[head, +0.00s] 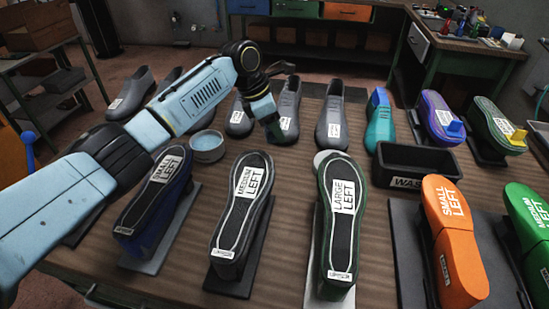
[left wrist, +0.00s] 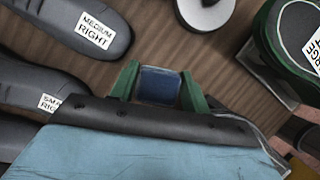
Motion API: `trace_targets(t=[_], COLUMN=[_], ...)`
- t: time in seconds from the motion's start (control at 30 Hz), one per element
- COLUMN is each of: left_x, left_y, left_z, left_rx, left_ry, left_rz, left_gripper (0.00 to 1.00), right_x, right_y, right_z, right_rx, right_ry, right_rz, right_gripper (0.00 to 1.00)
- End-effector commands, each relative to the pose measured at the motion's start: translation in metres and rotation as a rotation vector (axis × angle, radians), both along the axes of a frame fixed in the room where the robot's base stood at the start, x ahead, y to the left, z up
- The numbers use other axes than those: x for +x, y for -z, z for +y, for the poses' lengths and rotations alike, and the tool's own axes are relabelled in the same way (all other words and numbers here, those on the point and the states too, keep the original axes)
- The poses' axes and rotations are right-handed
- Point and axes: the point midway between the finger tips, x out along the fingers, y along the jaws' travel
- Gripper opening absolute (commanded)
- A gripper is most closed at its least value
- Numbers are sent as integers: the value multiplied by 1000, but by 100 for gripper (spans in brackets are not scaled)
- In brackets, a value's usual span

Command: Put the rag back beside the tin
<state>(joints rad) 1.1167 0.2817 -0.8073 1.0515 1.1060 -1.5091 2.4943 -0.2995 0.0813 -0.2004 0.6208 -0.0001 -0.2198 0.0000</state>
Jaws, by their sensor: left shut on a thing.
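My left gripper (head: 272,129) is over the table's middle, in front of the row of grey shoes. In the left wrist view, its green fingers (left wrist: 160,88) are shut on a small dark blue piece (left wrist: 159,86), which looks like the rag. In the head view the rag is too small and dark to tell from the fingers. The tin (head: 207,149), round and pale blue, stands on the table to the left of the gripper and apart from it. My right gripper is not in view.
Black-soled lasts labelled medium left (head: 241,215) and large left (head: 338,220) stand in front on stands. Grey shoes (head: 333,115) stand behind. A black waste bin (head: 413,168) and an orange last (head: 455,240) are at the right. Bare wood (head: 290,165) lies between the rows.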

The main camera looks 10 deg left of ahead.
Motion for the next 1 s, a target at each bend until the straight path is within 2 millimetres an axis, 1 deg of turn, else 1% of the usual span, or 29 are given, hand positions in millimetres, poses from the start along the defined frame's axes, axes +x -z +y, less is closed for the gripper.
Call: trace_targets(t=[0.03,0.1,0.27,0.5,0.6,0.97,1.0], left_x=[0,0,-1,-1,-1,-1,-1], left_y=[12,22,37,74,81,83,83], left_z=[1,1,1,1,1,0,0], left_rx=[1,1,0,1,1,-1,0], left_ry=[-2,1,2,3,4,3,4], left_rz=[3,2,2,1,1,2,1], left_gripper=[22,22,22,22,22,22,50], right_x=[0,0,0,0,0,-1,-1], right_y=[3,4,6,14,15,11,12], right_z=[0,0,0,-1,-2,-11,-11], right_rx=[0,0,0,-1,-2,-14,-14], right_ry=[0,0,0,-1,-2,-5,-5], right_rz=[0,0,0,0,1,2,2], right_gripper=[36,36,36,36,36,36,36])
